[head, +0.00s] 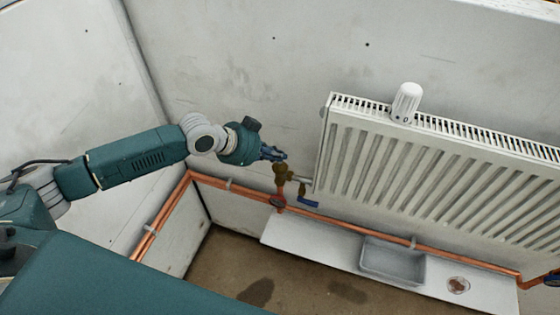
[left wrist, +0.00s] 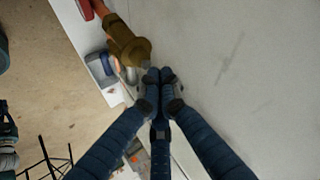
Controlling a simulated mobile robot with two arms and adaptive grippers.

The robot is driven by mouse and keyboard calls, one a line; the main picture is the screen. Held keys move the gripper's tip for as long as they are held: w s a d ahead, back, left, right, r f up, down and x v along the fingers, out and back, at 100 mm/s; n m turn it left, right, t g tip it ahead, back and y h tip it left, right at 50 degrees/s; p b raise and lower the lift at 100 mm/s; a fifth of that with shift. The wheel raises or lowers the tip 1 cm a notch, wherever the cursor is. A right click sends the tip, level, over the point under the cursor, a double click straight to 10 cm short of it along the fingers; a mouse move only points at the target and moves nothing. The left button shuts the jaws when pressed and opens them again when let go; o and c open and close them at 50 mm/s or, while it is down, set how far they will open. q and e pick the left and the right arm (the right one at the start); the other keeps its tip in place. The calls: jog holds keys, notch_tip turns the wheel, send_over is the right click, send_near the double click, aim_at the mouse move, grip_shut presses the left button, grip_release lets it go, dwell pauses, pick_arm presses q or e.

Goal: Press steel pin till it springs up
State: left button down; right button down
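The brass valve (head: 281,173) sits at the lower left corner of the radiator, on the copper pipe. In the left wrist view the brass valve body (left wrist: 128,46) points toward my fingertips. A small grey tip (left wrist: 146,65), which looks like the steel pin, sticks out of its end. My left gripper (head: 273,154) is right by the top of the valve. In the left wrist view the left gripper (left wrist: 159,75) has its fingertips together, with nothing seen between them, just beside the pin. I cannot tell whether they touch it. My right gripper is not in view.
The white radiator (head: 430,180) hangs on the wall, with a white thermostat head (head: 405,102) on its top edge. A grey tray (head: 392,262) and a round item (head: 458,285) are on the white board (head: 325,247) below.

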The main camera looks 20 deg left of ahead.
pick_arm(q)
jog(key=shift+s+f, duration=0.1)
jog(key=shift+f, duration=0.45)
dwell(0.5)
jog(key=shift+r+p, duration=0.65)
jog(key=shift+r, duration=0.25)
jog(key=shift+r, duration=0.15)
notch_tip(320, 180, up, 5)
jog(key=p, duration=0.4)
jog(key=shift+p, duration=0.3)
jog(key=shift+f, duration=0.2)
